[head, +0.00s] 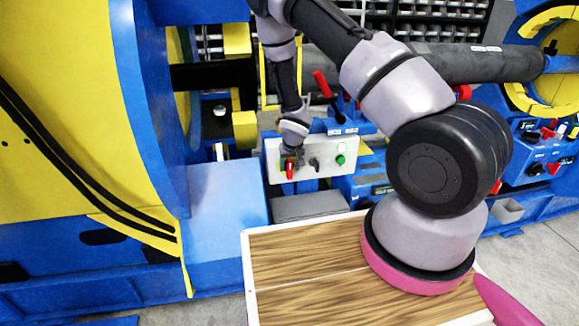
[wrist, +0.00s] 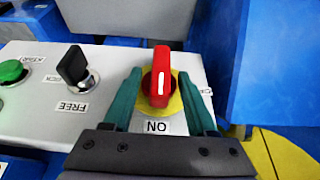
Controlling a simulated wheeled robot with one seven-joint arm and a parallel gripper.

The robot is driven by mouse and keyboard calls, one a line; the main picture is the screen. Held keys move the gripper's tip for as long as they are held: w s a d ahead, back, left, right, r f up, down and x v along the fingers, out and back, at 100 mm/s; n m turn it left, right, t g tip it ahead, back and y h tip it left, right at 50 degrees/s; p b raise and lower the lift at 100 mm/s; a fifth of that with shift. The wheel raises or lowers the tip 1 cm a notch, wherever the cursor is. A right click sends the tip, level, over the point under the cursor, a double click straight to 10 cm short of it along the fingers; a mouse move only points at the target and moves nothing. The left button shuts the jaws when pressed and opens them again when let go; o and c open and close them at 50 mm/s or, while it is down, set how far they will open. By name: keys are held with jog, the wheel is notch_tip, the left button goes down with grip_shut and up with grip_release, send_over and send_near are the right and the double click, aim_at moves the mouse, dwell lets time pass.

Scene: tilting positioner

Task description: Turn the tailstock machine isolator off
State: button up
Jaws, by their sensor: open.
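The isolator is a red handle (wrist: 161,76) on a yellow disc (wrist: 174,106), on a light grey panel (wrist: 40,108). In the wrist view the handle stands along the picture's vertical, with its white mark in line with the upside-down ON label (wrist: 157,127). Another label at the right is partly hidden by a finger. My gripper (wrist: 160,80) is open, with one teal finger on each side of the handle and gaps showing. In the head view the red handle (head: 290,169) shows at the panel's left, just below my gripper (head: 291,153).
A black selector (wrist: 75,67) marked FREE and a green button (wrist: 12,71) share the panel. A blue machine part (wrist: 280,65) stands close at the right in the wrist view. In the head view a wood-topped table (head: 300,270) lies in front, beside the large yellow-and-blue positioner (head: 145,100).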

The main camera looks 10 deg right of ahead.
jog(key=shift+c, duration=0.3)
grip_shut()
jog(key=shift+a, duration=0.1)
jog(key=h, duration=0.2)
jog(key=shift+a+n+h, duration=0.3)
jog(key=shift+a, duration=0.05)
jog(key=h, duration=0.3)
jog(key=shift+a+f+n, duration=0.15)
jog(key=shift+a+n, duration=0.05)
jog(key=shift+n, duration=0.2)
jog(key=h, duration=0.2)
jog(key=n+h, duration=0.1)
jog(key=h, duration=0.1)
jog(key=shift+a+f+t, duration=0.25)
jog(key=shift+t, duration=0.15)
jog(key=shift+f+n+t+h, duration=0.15)
jog(key=shift+n+t+h, duration=0.15)
jog(key=shift+h, duration=1.1)
